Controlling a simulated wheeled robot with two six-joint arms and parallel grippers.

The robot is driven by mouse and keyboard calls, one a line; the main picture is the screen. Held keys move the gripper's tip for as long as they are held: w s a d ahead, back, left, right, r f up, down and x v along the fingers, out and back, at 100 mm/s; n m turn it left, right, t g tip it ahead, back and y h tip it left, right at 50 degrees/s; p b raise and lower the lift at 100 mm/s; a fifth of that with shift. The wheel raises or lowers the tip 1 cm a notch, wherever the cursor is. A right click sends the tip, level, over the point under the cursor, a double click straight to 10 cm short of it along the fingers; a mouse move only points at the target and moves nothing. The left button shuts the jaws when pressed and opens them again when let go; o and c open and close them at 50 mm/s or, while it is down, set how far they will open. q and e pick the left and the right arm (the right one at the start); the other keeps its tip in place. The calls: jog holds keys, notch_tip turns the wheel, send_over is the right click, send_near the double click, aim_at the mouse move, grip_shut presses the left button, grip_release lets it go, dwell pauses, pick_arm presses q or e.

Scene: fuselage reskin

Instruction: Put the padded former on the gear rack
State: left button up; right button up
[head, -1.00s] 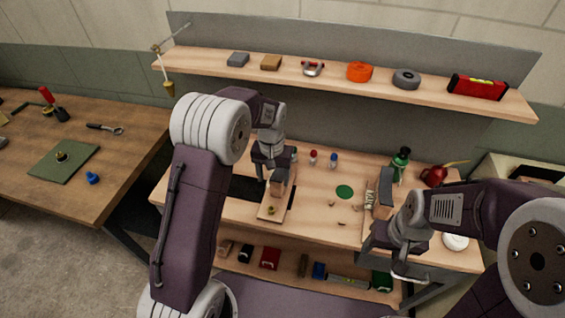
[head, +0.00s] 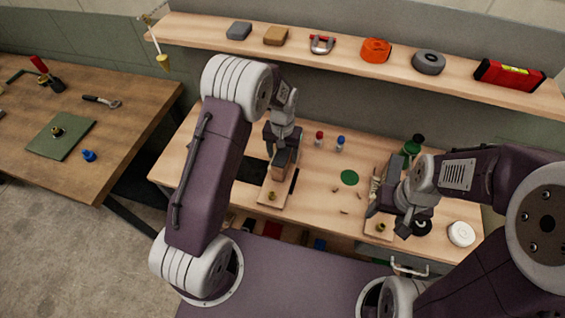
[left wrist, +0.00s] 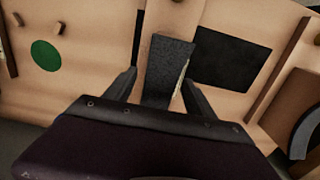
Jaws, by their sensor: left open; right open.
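A block with a dark grey face, which looks like the padded former (left wrist: 168,68), stands between the spread fingers of my left gripper (left wrist: 160,95) in the left wrist view. In the head view the block (head: 284,164) shows brown on a wooden board (head: 270,194) with a brass knob, below my left gripper (head: 281,142). My left gripper is open around it; I cannot tell whether the fingers touch it. My right gripper (head: 386,208) is open, low over the right of the bench, partly hiding a second board. I cannot tell which item is the gear rack.
A long shelf (head: 345,50) with several items runs behind the bench (head: 320,180). Small red and blue bottles, a green disc (head: 349,177) and small loose pieces lie between my arms. A white round item (head: 461,233) is at right. A second table (head: 100,150) stands left.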

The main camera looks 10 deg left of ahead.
pick_arm(q)
notch_tip(320, 180, down, 2)
jog(key=shift+s+f, duration=0.15)
jog(key=shift+f, duration=0.2)
grip_shut()
jog(key=r, duration=0.4)
jog(key=shift+w+r, duration=0.15)
jog(key=shift+w, duration=0.1)
jog(key=s+d+r+b, duration=0.1)
jog(key=s+d+r, duration=0.5)
jog(key=d, duration=0.3)
jog(key=shift+s+d+r, duration=0.35)
jog(key=shift+s+r, duration=0.05)
jog(key=shift+r, duration=0.05)
